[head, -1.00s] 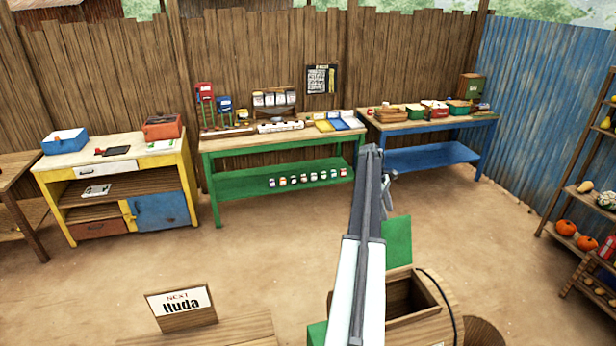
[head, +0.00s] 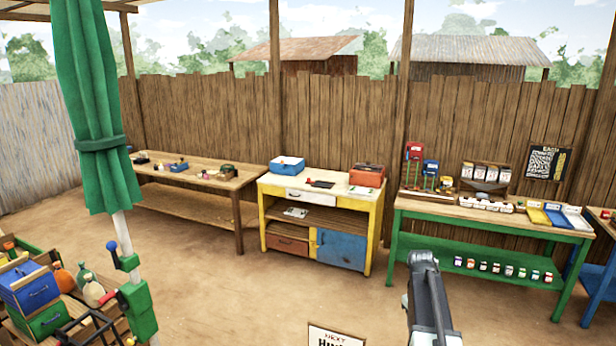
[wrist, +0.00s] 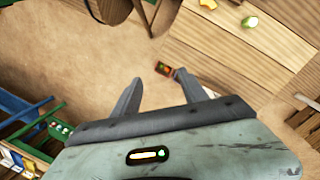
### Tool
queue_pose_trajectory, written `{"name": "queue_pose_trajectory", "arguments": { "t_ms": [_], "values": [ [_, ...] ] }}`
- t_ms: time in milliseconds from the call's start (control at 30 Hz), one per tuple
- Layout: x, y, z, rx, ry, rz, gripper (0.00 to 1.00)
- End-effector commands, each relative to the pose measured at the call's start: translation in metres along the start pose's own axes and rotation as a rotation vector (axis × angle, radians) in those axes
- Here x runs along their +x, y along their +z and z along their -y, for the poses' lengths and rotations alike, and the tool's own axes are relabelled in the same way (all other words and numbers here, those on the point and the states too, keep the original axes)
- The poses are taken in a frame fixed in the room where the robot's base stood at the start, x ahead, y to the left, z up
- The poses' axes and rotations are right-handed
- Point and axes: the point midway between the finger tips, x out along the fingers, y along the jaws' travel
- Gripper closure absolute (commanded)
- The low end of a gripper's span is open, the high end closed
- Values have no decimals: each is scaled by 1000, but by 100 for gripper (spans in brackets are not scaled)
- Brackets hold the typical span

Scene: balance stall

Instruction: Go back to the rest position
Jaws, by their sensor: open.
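My gripper (wrist: 168,98) shows in the wrist view with its two dark fingers spread apart and nothing between them. Beyond the fingers lies bare dirt ground, with a small dark object (wrist: 165,69) bearing coloured marks past the fingertips. In the head view my arm rises at the lower right, in front of the green table (head: 480,212). The fingertips are not clear in the head view.
A yellow cabinet (head: 335,200) and a wooden table (head: 205,185) stand along the fence. A closed green umbrella (head: 95,110) and stacked crates (head: 38,300) are at left. A name sign (head: 335,338) is at the bottom. Open dirt lies between.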

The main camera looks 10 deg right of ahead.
Motion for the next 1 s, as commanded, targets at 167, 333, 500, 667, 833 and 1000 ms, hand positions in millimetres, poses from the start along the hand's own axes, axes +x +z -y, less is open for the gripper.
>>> {"name": "queue_pose_trajectory", "arguments": {
  "t_ms": [167,333,500,667,833,1000],
  "values": [
    [-16,-5,128,26,-32,-67,49],
    [-27,4,226,59,-75,-113,49],
    [-36,25,305,87,-122,-141,49],
    [10,24,326,101,-134,-136,49],
    [64,26,333,99,-134,-119,49],
    [127,28,342,97,-135,-99,49]
  ]
}}
